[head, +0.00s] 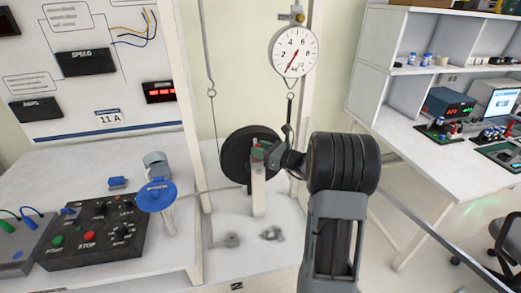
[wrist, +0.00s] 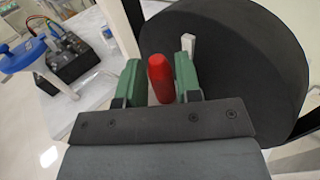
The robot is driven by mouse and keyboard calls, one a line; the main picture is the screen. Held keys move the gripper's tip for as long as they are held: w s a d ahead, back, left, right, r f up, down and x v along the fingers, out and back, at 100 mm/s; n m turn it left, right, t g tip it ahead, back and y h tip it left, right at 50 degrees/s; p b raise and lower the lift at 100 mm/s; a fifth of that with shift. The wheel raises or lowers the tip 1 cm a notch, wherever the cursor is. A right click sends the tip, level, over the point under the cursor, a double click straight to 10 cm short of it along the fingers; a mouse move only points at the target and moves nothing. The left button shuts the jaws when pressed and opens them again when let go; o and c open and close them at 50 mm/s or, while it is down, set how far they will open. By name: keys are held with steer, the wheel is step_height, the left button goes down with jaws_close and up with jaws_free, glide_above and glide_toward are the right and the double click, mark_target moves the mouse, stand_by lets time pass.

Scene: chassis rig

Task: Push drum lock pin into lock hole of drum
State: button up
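The drum is a large black disc (head: 243,165), upright on its support in the head view; it fills the upper right of the wrist view (wrist: 240,70). In the head view my gripper (head: 260,148) is in front of the drum face. A small pale peg-like part (wrist: 188,42) shows beside the right finger against the drum. The lock hole is not visible.
A dial scale (head: 294,52) hangs above the drum, its hook link (head: 290,110) close to my wrist. A blue round-topped part (head: 156,196) and a black control box (head: 95,230) are on the left bench. A pale post (head: 258,190) stands below the gripper.

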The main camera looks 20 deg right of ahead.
steer(key=o, duration=0.4)
steer(key=shift+c, duration=0.2)
steer(key=shift+r, duration=0.5)
steer(key=r, duration=0.3)
steer(key=shift+s, duration=0.2)
steer(key=s+a+r, duration=0.3)
steer(key=s+r, duration=0.6)
steer(key=s, duration=0.4)
steer(key=shift+s+p, duration=0.15)
steer(key=shift+p, duration=0.3)
